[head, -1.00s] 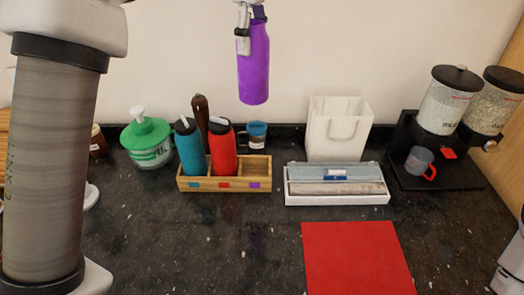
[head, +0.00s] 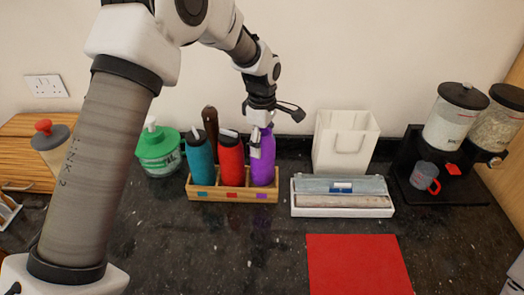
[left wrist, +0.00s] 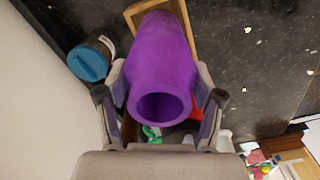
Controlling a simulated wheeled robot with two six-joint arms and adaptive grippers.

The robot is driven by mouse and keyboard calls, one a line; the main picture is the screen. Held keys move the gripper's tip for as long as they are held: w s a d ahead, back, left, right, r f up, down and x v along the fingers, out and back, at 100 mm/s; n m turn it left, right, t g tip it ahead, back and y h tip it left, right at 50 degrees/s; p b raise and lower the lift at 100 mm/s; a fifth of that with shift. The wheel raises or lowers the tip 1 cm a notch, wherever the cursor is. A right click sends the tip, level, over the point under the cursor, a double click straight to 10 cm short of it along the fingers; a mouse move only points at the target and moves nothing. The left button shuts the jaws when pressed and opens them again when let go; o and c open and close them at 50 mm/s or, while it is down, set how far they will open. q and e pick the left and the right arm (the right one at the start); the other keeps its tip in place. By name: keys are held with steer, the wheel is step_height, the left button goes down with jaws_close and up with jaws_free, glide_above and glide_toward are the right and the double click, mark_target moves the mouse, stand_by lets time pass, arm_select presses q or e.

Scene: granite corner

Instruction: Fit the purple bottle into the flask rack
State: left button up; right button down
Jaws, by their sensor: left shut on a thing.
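The purple bottle (head: 264,170) stands upright in the right compartment of the wooden flask rack (head: 232,196), above its purple tag. A teal flask (head: 200,165) and a red flask (head: 231,160) fill the compartments to its left. My left gripper (head: 261,143) is shut on the purple bottle near its top, coming from above. In the left wrist view the bottle (left wrist: 160,60) lies between the two fingers, its round mouth facing the camera, with part of the rack (left wrist: 187,18) beside it. The bottle's base is hidden by the rack's front. My right gripper is not in view.
A white bag (head: 344,145) and a white tray (head: 342,210) stand right of the rack. A green-lidded tub (head: 157,152) is to its left. A dispenser stand (head: 436,165) is at far right. A red mat (head: 357,265) lies in front; dark counter around it is clear.

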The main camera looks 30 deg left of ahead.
arm_select(q)
steer(key=f, duration=0.2)
steer(key=f+p, duration=0.1)
steer(key=shift+s+f, duration=0.2)
steer(key=shift+f, duration=0.15)
steer(key=shift+w+f, duration=0.15)
steer(key=shift+f, duration=0.2)
steer(key=o, duration=1.7)
steer(key=shift+c, duration=0.2)
step_height(320, 180, up, 12)
steer(key=b, duration=0.2)
steer(key=shift+r, duration=0.15)
